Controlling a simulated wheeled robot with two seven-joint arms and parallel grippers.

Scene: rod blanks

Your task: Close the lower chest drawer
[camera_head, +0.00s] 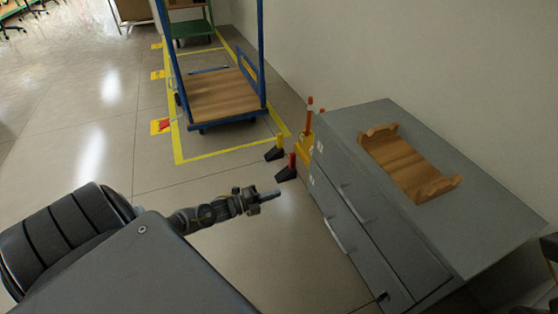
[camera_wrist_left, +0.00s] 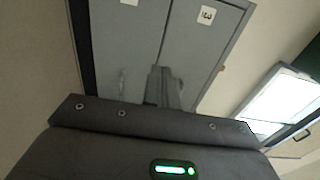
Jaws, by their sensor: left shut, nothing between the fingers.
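The grey chest (camera_head: 345,165) stands against the wall at the right of the head view. Its upper drawer handle (camera_head: 356,203) and lower drawer handle (camera_head: 334,235) show on its front. The lower drawer (camera_head: 325,205) looks flush or nearly so; a small gap cannot be told. My left gripper (camera_head: 268,195) is shut and empty, in front of the chest and apart from it. In the left wrist view the shut fingers (camera_wrist_left: 163,88) point toward the chest front (camera_wrist_left: 190,55), which bears white number labels. My right gripper is not in view.
A wooden cradle (camera_head: 405,165) sits on the chest top. Red and yellow posts with dark bases (camera_head: 287,172) stand on the floor beside the chest's far end. A blue-framed cart (camera_head: 220,98) stands behind, inside yellow floor lines. The floor before the chest is clear.

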